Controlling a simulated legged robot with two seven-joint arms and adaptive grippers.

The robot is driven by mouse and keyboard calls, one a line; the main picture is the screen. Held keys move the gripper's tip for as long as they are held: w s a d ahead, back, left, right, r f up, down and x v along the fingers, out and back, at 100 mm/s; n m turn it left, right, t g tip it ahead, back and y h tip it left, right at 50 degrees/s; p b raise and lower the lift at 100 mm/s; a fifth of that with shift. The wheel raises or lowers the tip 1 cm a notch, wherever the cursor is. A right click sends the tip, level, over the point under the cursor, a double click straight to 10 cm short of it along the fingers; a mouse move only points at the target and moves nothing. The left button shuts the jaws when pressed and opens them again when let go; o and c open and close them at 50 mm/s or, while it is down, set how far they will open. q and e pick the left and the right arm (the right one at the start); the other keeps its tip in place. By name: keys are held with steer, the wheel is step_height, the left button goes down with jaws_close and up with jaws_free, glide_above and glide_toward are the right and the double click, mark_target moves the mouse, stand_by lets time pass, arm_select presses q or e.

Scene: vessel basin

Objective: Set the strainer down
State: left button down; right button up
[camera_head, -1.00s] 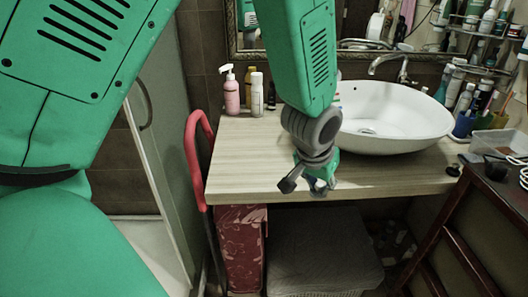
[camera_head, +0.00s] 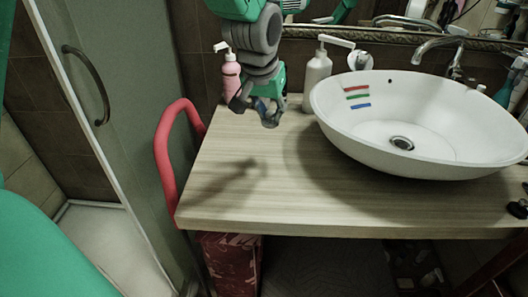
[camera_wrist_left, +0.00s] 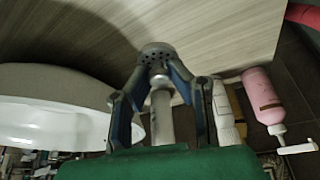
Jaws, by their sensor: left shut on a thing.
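My left gripper (camera_head: 257,106) hangs above the back left part of the wooden counter (camera_head: 235,180), in front of a pink pump bottle. In the left wrist view its fingers (camera_wrist_left: 160,88) are shut around the strainer (camera_wrist_left: 157,53). The strainer shows as a small grey head with holes on a pale metal handle, the head beyond the fingertips over the wood. In the head view I cannot clearly tell the strainer from the fingers. A shadow falls on the counter below. Whether the strainer touches the wood is unclear. My right gripper is not in view.
A white basin (camera_head: 445,158) with red, green and blue marks fills the counter's right side. A pink bottle (camera_head: 231,75) and a grey pump bottle (camera_head: 317,78) stand at the back. A red rail (camera_head: 165,165) curves beside the left edge. The front left wood is clear.

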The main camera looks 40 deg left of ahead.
arm_select(q)
steer(key=b, duration=0.1)
glide_above(273, 154)
steer(key=s, duration=0.1)
steer(key=f, duration=0.4)
steer(key=d+f, duration=0.1)
steer(key=shift+f, duration=0.4)
steer(key=f, duration=0.2)
steer(key=a+f+b, duration=0.1)
steer(key=f, duration=0.1)
steer(key=shift+a+f, duration=0.1)
steer(key=shift+s+d, duration=0.1)
steer(key=shift+d, duration=0.25)
steer(key=c, duration=1.5)
jaws_free()
steer(key=shift+d, duration=0.1)
steer(key=shift+o, duration=0.2)
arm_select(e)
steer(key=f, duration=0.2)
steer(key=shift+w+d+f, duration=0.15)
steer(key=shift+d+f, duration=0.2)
arm_select(q)
steer(key=shift+a, duration=0.25)
